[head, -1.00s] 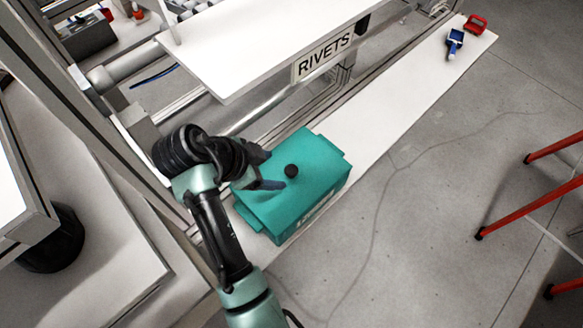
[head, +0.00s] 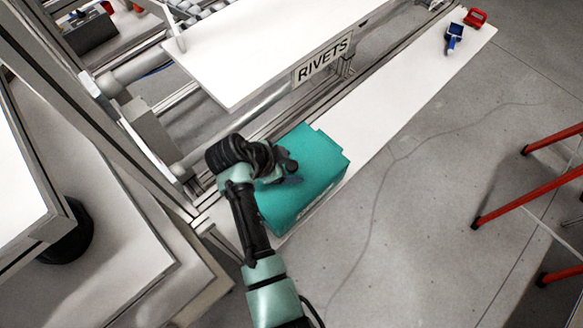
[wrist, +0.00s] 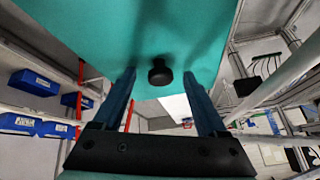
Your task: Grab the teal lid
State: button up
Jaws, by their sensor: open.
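The teal lid (head: 322,152) tops a teal box on a long, narrow white bench. In the wrist view, the lid's teal surface (wrist: 125,35) fills the upper middle, with its round black knob (wrist: 160,72) below it. My gripper (head: 289,172) is over the near left part of the lid and hides some of it. Its two dark blue fingers are spread apart with the knob lined up between their tips. I see no finger touching the knob. In the head view, the gripper largely merges with the knob.
A white shelf with a "RIVETS" sign (head: 323,60) stands behind the box. A blue tool (head: 453,37) and a red item (head: 475,17) lie at the bench's far end. Red stool legs (head: 527,190) stand at the right.

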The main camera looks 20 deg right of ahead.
grip_shut()
jog(key=shift+w+r, duration=0.1)
jog(key=shift+r, duration=0.05)
dwell(0.4)
